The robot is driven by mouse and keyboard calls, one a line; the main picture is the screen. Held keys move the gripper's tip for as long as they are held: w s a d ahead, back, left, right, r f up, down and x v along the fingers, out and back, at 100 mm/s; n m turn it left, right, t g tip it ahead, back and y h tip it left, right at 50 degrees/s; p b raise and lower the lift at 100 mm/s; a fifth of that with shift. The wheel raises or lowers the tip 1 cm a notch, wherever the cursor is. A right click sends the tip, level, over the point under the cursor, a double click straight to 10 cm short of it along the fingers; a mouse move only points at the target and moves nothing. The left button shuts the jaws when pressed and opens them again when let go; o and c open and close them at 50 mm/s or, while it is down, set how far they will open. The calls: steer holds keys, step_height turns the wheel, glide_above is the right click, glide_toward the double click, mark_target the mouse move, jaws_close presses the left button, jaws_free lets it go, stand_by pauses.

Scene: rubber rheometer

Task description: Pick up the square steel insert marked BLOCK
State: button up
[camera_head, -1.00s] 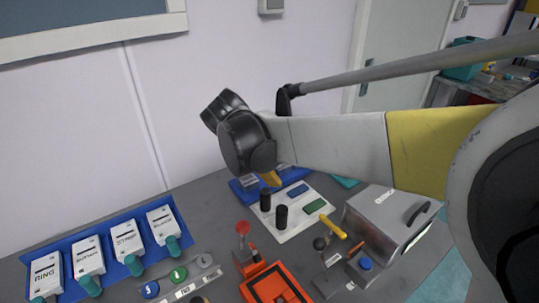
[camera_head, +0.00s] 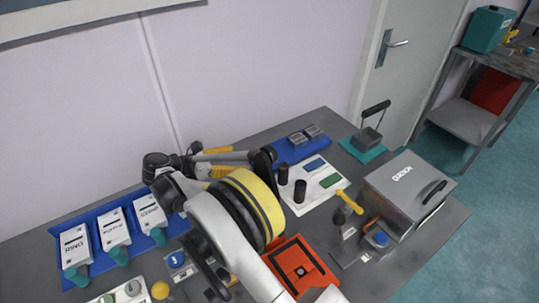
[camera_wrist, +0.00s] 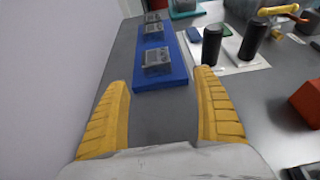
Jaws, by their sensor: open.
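The blue tray (camera_head: 285,155) lies at the back of the bench and holds square steel inserts. In the wrist view the tray (camera_wrist: 180,80) shows three inserts in a row: a near one (camera_wrist: 158,61), a middle one (camera_wrist: 153,30) and a far one (camera_wrist: 152,17). The near one bears dark lettering, too small to read, so I cannot tell which is marked BLOCK. In the head view two inserts show; the near end of the tray is hidden by my arm. My gripper (camera_wrist: 162,82) is open and empty, its yellow fingers short of the tray's near end.
A white board (camera_head: 312,197) with two black cylinders (camera_wrist: 212,46) stands close right of the tray. The wall is close on the left. A teal pad with a handled block (camera_head: 368,138), a grey metal box (camera_head: 408,190) and an orange frame (camera_head: 318,262) are further right.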

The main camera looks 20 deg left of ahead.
mark_target(259, 155)
steer(key=b+x, duration=0.1)
steer(key=x, duration=0.3)
steer(key=shift+w+d+f, duration=0.1)
steer(key=shift+w+f, duration=0.05)
steer(key=shift+w, duration=0.05)
steer(key=b+x, duration=0.1)
steer(key=x, duration=0.1)
steer(key=b+x, duration=0.1)
steer(key=x, duration=0.2)
steer(key=shift+w, duration=0.45)
steer(key=shift+r, duration=0.25)
steer(key=c, duration=1.5)
